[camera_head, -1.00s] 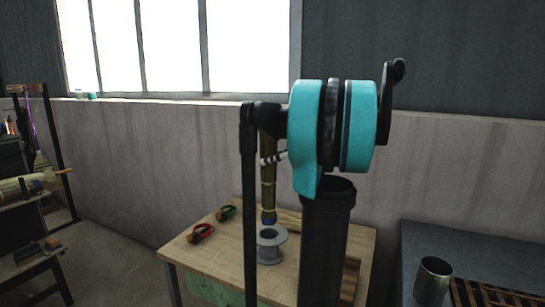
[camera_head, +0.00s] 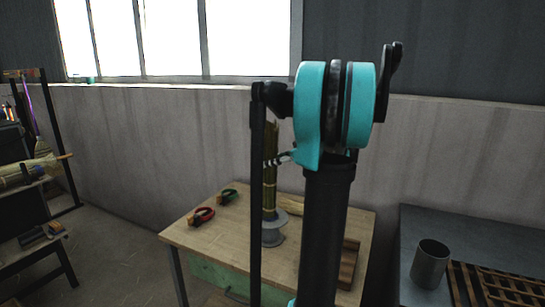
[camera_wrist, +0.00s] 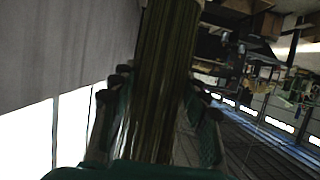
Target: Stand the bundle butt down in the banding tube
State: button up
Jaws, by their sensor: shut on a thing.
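The bundle (camera_head: 270,180) is a slim sheaf of olive-brown stalks, upright in the head view. My gripper (camera_head: 277,159) is shut on it around its middle, partly hidden by my arm. The wrist view shows the stalks (camera_wrist: 163,75) between the two fingers. The bundle's lower end overlaps a grey flanged spool (camera_head: 272,232) on the wooden table; I cannot tell whether it is behind, above or touching it. An open-topped grey metal cylinder (camera_head: 431,264), which looks like the banding tube, stands on the grey bench at the right, well apart from the bundle.
Red-handled pliers (camera_head: 201,217) and green-handled pliers (camera_head: 228,196) lie at the left of the wooden table (camera_head: 220,238). A slatted wooden rack (camera_head: 495,287) lies beside the cylinder. A broom rack (camera_head: 35,160) stands far left. My arm hides the table's middle.

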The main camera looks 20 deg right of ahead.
aim_at(273, 173)
jog(key=shift+f, duration=2.55)
jog(key=o, duration=1)
jog(key=shift+o, duration=0.2)
jog(key=v, duration=1.2)
